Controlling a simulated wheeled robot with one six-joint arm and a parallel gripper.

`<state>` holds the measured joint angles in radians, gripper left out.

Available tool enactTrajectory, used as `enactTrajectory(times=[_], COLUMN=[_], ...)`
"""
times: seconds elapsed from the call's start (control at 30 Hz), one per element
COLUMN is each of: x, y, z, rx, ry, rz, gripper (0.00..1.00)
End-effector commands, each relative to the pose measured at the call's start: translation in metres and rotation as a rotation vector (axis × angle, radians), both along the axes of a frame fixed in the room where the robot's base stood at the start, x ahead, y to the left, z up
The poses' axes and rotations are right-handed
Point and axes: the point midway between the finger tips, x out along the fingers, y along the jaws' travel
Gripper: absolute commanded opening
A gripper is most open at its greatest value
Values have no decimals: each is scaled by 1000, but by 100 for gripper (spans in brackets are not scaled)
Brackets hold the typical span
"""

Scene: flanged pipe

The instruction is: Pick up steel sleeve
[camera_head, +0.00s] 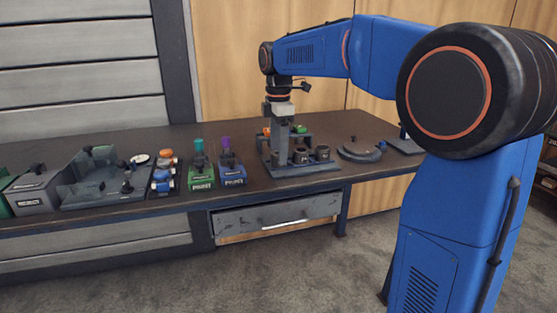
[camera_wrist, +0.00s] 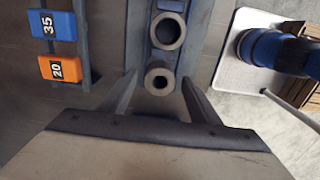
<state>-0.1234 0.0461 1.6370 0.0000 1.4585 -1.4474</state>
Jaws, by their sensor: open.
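Several grey steel sleeves stand upright in a dark stand (camera_head: 300,171) on the workbench, among them a middle sleeve (camera_head: 301,155) and a right sleeve (camera_head: 322,153). In the wrist view, a smaller sleeve (camera_wrist: 159,78) shows end-on, between the fingertips of my gripper (camera_wrist: 160,84). A larger sleeve (camera_wrist: 168,30) sits just beyond it. My gripper (camera_head: 281,135) points down over the left part of the stand, open, with a finger on each side of the smaller sleeve. I cannot tell whether the fingers touch it.
An orange block (camera_wrist: 59,68) marked 20 and a blue block (camera_wrist: 52,25) marked 35 sit left of the sleeves. A round flange (camera_head: 358,151) lies right of the stand. Green (camera_head: 201,176) and blue (camera_head: 231,172) holders stand to its left.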

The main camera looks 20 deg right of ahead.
Motion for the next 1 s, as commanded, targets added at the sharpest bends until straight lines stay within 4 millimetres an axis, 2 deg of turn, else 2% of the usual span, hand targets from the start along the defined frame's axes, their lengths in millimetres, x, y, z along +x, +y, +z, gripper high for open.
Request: enactTrajectory(times=[0.13, 0.37, 0.67, 0.77, 1.0], x=[0, 0, 0, 1, 1], y=[0, 0, 0, 0, 0], z=[0, 0, 4, 14, 56], rx=[0, 0, 0, 0, 0], ry=[0, 0, -2, -3, -4], rz=[0, 0, 0, 0, 0], gripper=[55, 0, 0, 0, 0])
